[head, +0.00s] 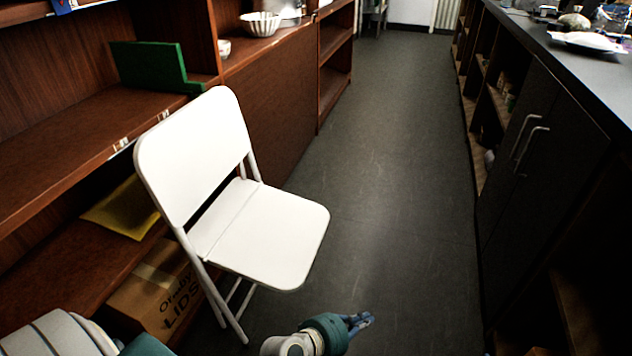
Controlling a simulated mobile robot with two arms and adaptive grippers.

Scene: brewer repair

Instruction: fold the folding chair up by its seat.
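The white folding chair (193,152) stands unfolded on the floor at the left, in front of the shelves. Its seat (268,238) is down flat and faces right, and its backrest is upright at the left. My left gripper (361,321) is at the bottom of the head view, to the right of and nearer than the seat's front edge. It is apart from the chair, with its fingers pointing right. The fingers are small and seen at an angle, so their opening is unclear. My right gripper is not in view.
Brown shelves (60,128) line the left, with a cardboard box (160,290), a yellow envelope (124,208) and a green object (150,66). A dark counter (590,75) with cabinets runs along the right. The grey floor (395,150) between them is clear.

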